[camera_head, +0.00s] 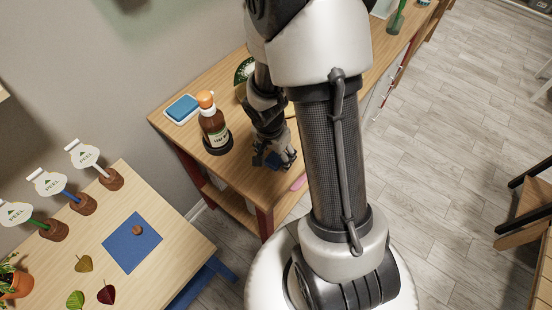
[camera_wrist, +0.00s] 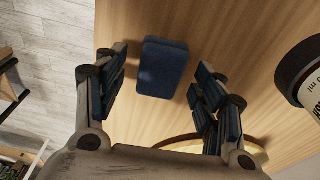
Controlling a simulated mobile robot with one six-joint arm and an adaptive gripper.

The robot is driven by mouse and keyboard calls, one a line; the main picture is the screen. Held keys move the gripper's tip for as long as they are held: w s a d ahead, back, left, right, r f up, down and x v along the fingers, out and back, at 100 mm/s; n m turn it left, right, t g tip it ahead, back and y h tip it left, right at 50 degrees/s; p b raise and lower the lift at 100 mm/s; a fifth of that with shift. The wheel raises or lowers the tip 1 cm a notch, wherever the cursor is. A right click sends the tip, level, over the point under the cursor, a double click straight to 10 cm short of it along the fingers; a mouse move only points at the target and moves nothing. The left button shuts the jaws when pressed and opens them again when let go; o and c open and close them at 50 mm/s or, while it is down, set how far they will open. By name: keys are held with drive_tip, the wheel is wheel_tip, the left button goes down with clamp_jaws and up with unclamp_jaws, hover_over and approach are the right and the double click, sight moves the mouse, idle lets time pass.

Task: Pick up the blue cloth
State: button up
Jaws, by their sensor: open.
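The blue cloth (camera_wrist: 162,68), a dark blue, folded-looking pad with rounded corners, lies flat on the wooden table in the wrist view. My gripper (camera_wrist: 162,62) is open above it, with one finger to each side and bare wood showing between the pad and each finger. In the head view my gripper (camera_head: 277,158) points down over the table near its front edge, and it largely hides the cloth there.
A brown bottle (camera_head: 213,125) with an orange cap stands left of my gripper on a dark round base. Behind it, a lighter blue block (camera_head: 183,107) sits in a white dish. A pink item (camera_head: 298,183) lies at the table's edge. A second table (camera_head: 180,225) holds a blue mat (camera_head: 122,253).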

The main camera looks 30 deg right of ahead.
sight(275, 157)
drive_tip(key=shift+c, duration=0.3)
drive_tip(key=c, duration=0.9)
wheel_tip(275, 157, up, 20)
drive_tip(key=p, duration=0.7)
